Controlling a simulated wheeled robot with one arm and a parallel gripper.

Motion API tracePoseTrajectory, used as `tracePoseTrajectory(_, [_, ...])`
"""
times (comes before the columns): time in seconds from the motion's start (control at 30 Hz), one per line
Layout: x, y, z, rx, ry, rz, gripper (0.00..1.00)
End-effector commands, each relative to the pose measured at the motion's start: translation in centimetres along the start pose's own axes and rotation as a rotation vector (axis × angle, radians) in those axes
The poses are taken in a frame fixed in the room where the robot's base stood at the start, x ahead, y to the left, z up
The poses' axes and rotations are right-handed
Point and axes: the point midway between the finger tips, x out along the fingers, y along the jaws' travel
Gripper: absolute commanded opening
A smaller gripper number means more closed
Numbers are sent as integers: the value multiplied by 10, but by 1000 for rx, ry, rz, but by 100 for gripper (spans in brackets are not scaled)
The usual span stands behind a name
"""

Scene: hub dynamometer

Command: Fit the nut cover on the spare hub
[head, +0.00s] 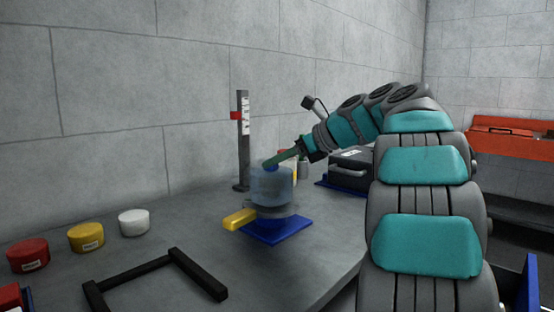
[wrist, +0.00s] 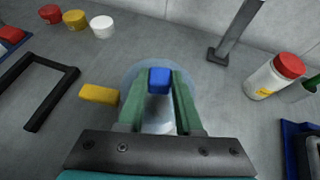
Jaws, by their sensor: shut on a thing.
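The nut cover is a clear bluish cylinder (head: 272,185) with a blue knob (wrist: 159,80) on top. My gripper (head: 282,160) is shut on the knob, its green fingers (wrist: 160,92) on either side of it. The cover looks upright, over a grey round hub (head: 276,211) on a blue plate (head: 278,232). I cannot tell whether the cover touches the hub or hangs just above it. In the wrist view the cover (wrist: 137,78) and my gripper hide most of the hub and plate.
A yellow block (head: 240,219) lies left of the hub. A dark post with a red marker (head: 243,140) stands behind. Red (head: 28,255), yellow (head: 86,237) and white (head: 134,222) tubs and a black frame (head: 150,268) are at left. A red-capped bottle (wrist: 275,76) stands right.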

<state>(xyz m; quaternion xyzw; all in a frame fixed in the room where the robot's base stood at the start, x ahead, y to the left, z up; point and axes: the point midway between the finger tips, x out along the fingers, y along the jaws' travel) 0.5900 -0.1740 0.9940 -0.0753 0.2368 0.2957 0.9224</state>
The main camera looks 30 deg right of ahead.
Motion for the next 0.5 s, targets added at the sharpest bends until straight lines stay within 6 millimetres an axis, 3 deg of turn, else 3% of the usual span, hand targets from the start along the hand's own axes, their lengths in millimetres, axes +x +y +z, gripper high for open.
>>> tracePoseTrajectory(0.5, [3,0,-5,2,-1,1,0])
